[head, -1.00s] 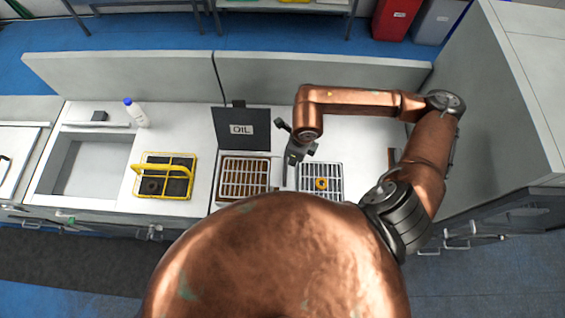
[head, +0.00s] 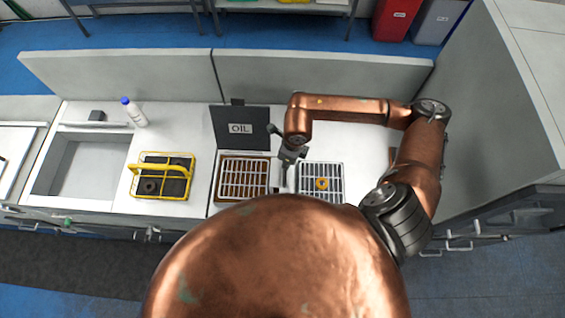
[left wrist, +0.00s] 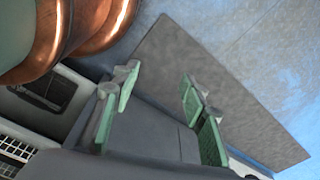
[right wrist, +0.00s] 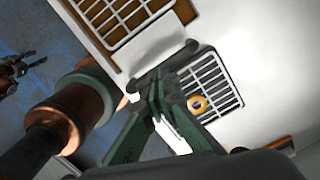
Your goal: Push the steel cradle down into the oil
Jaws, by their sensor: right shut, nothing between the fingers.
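The steel cradle (head: 244,178), a pale wire grid, sits in the brown-rimmed oil bath (head: 219,199) on the counter. The bath's dark lid marked OIL (head: 240,128) stands open behind it. The cradle also shows at the top of the right wrist view (right wrist: 122,14). My right gripper (head: 286,168) points down just right of the bath, between it and a second grid. Its fingers are together and empty in the right wrist view (right wrist: 158,84), beside a grey bar I cannot identify. My left gripper (left wrist: 160,112) shows green-padded fingers apart, with nothing between them.
The second grid (head: 335,168), right of my right gripper, carries an orange ring (head: 321,183). A yellow basket (head: 163,157) with dark parts stands left of the bath. A sink (head: 88,165) and a white bottle (head: 134,113) are farther left. A low panel borders the counter's back.

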